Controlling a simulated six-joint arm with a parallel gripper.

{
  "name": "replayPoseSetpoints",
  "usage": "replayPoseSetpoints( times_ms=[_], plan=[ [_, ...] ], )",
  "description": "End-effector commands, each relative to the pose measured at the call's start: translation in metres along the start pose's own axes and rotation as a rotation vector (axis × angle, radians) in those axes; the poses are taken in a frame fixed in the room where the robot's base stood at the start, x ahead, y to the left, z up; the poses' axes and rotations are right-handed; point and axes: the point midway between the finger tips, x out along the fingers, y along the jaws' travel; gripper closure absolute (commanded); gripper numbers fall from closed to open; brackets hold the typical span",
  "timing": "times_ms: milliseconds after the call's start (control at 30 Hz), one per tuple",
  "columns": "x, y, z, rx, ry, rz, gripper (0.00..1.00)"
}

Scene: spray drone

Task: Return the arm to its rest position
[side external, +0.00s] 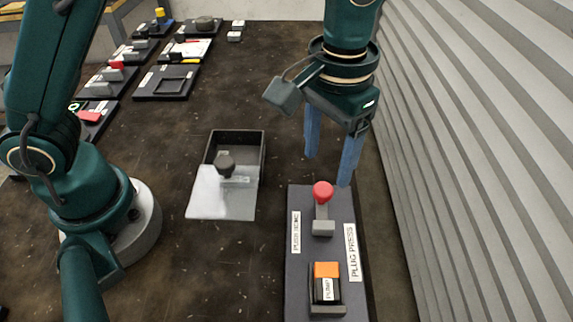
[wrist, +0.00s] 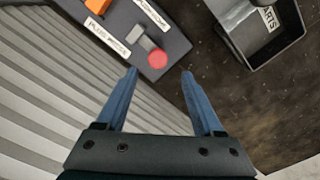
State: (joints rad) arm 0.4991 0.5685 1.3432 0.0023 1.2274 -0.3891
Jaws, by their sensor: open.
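My gripper (side external: 331,160) hangs from the arm at the upper right in the side external view, with its two blue fingers pointing down. The fingers are apart with nothing between them. They are just beyond the far end of the dark plug press board (side external: 297,268), close to a red knob (side external: 322,190) on a grey lever. In the wrist view the open gripper (wrist: 158,75) shows at the middle, with the red knob (wrist: 157,58) a little ahead of the fingertips, apart from them as far as I can see.
An orange-topped block (side external: 327,270) sits on the board's near part. A corrugated wall (side external: 460,150) rises close on the right. Several small stations (side external: 165,82) fill the far left; the far middle table is clear.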

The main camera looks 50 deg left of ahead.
Motion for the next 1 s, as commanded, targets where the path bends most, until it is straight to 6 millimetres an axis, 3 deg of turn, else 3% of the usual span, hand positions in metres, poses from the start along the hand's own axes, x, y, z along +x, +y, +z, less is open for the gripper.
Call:
replayPoseSetpoints(
  times_ms=[333, 567, 800, 1000],
  plan=[
    [-0.004, -0.004, -0.003, -0.013, 0.008, 0.003, 0.31],
    [-0.056, -0.036, -0.006, -0.110, 0.131, 0.045, 0.31],
    [-0.100, -0.086, 0.026, -0.194, 0.272, 0.065, 0.31],
    [-0.110, -0.117, 0.065, -0.227, 0.383, 0.054, 0.31]
  ],
)
